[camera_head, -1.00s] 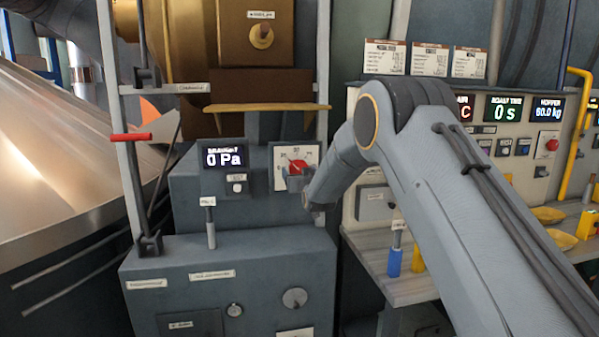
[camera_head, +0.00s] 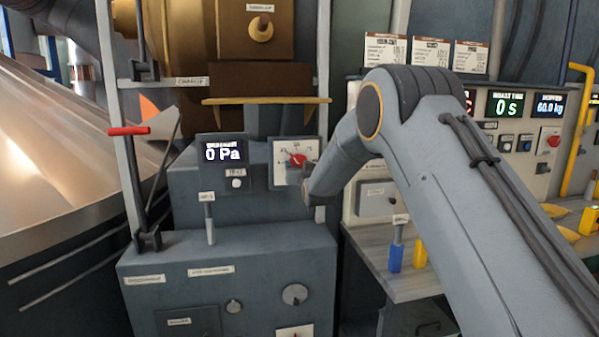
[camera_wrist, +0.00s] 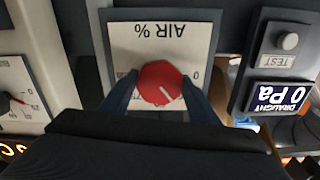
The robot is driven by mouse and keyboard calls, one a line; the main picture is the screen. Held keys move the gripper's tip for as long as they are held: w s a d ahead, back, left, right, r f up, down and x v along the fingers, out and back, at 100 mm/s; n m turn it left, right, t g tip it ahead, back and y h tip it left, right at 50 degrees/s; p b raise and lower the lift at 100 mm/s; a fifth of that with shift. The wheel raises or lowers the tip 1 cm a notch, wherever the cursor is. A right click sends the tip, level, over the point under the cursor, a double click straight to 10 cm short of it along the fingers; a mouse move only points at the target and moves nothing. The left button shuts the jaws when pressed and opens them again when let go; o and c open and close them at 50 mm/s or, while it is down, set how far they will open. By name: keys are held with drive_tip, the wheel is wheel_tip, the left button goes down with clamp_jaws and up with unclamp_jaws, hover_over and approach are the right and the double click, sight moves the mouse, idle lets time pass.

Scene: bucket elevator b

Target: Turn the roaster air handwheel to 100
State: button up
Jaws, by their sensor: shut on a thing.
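The roaster air handwheel is a red round knob (camera_wrist: 161,84) with a white pointer line, on a white dial plate (camera_wrist: 135,42) marked "AIR %". The wrist view shows it upside down, with the pointer toward the lower right of the picture. The two dark fingers of my gripper (camera_wrist: 160,95) stand on either side of the knob and are shut on it. In the head view the red knob (camera_head: 297,160) shows on its dial, with my gripper (camera_head: 308,170) at its right side. Most of the scale numbers are hidden or too small to read.
A draught display reading 0 Pa (camera_head: 223,151) and a test button (camera_head: 236,183) are left of the dial. A small grey lever (camera_head: 210,222) stands on the cabinet below. A control panel and shelf (camera_head: 385,260) with blue and yellow handles lie to the right.

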drive_tip(key=m+b, duration=2.5)
drive_tip(key=b, duration=0.6)
drive_tip(key=shift+a+r+b, duration=0.1)
drive_tip(key=shift+r+b, duration=0.05)
drive_tip(key=shift+b, duration=0.25)
drive_tip(key=shift+m, duration=0.3)
drive_tip(key=shift+r, duration=0.1)
drive_tip(key=o, duration=1.1)
drive_tip(key=shift+c, duration=0.2)
drive_tip(key=shift+s, duration=0.1)
